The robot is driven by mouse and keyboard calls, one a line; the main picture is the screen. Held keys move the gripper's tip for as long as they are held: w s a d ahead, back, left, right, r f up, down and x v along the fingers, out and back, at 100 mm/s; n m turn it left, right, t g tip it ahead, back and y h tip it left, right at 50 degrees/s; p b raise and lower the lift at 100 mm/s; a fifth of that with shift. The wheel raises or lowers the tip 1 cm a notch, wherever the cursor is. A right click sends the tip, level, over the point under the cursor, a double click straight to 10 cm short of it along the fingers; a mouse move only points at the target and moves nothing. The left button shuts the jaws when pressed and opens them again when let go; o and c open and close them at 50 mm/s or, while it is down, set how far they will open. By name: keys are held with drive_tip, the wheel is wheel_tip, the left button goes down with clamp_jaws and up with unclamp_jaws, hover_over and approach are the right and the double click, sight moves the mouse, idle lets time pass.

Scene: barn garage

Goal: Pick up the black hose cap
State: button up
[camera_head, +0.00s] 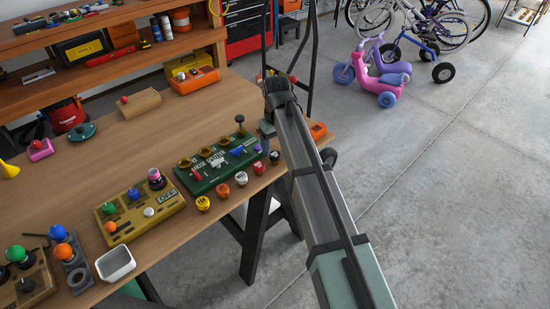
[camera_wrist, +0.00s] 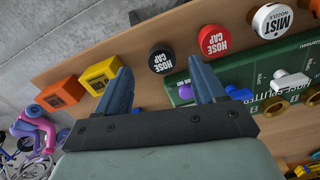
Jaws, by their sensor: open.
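The black hose cap (camera_wrist: 162,58) is a round black cap with white "HOSE CAP" lettering. It lies in the wrist view just beyond the gap between my fingers. In the head view the black cap (camera_head: 275,157) is at the right end of a row of caps near the table's front edge. My gripper (camera_wrist: 160,66) is open and empty, with one blue-grey finger to each side of the cap's line. In the head view my gripper (camera_head: 267,138) hangs just above and behind the black cap, and its fingers are partly hidden.
A red hose cap (camera_wrist: 214,41) is close beside the black one, near my right finger. A white mist nozzle (camera_wrist: 271,20) follows. The green splitter board (camera_head: 220,160) stands behind the row. Orange (camera_wrist: 60,93) and yellow (camera_wrist: 100,75) boxes are left in the wrist view.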

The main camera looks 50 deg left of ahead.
sight(275, 155)
drive_tip(key=shift+f, duration=2.85)
drive_tip(key=shift+c, duration=0.2)
drive_tip(key=c, duration=1.1)
